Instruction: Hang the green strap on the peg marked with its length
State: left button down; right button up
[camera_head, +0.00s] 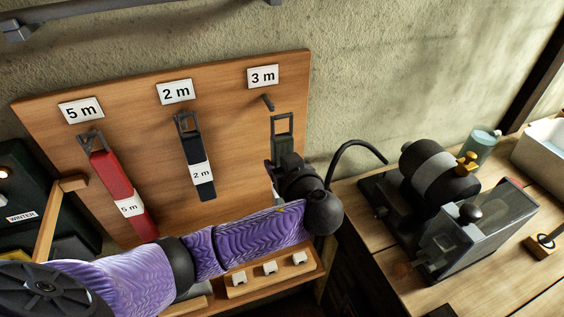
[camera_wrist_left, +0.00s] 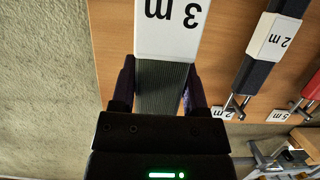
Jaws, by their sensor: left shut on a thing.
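The green strap is dark grey-green in the left wrist view (camera_wrist_left: 160,88), with a white "3 m" tag (camera_wrist_left: 172,22). My left gripper (camera_wrist_left: 160,76) is shut on it, one finger on each side. In the head view the strap's metal buckle (camera_head: 290,125) stands upright above my left gripper (camera_head: 284,158), which hides most of the strap. The bare peg (camera_head: 267,102) under the "3 m" plate (camera_head: 263,76) is just above and left of the buckle. They look apart in the picture; depth is unclear. My right gripper is not in view.
On the wooden board (camera_head: 225,125), a red strap (camera_head: 112,180) hangs under "5 m" and a black strap (camera_head: 194,149) under "2 m". A ledge with small white blocks (camera_head: 270,268) is below. A dark machine (camera_head: 435,180) stands on the right bench (camera_head: 365,215).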

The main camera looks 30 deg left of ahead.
aim_at(266, 138)
pick_arm(q)
jog(key=shift+w+a+b, duration=0.7)
jog(key=shift+w+a, duration=0.1)
jog(key=shift+a, duration=0.1)
jog(key=w+a+b, duration=0.2)
jog(key=w+a, duration=0.1)
jog(key=shift+a+f, duration=0.1)
jog(key=shift+a, duration=0.15)
jog(key=shift+w+a+f+b, duration=0.15)
jog(key=shift+w+a+b, duration=0.15)
jog(key=shift+b, duration=0.25)
jog(key=shift+a, duration=0.1)
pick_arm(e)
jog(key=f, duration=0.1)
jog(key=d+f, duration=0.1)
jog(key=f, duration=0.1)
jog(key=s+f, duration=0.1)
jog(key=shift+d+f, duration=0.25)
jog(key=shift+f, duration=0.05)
pick_arm(q)
jog(key=shift+f, duration=0.2)
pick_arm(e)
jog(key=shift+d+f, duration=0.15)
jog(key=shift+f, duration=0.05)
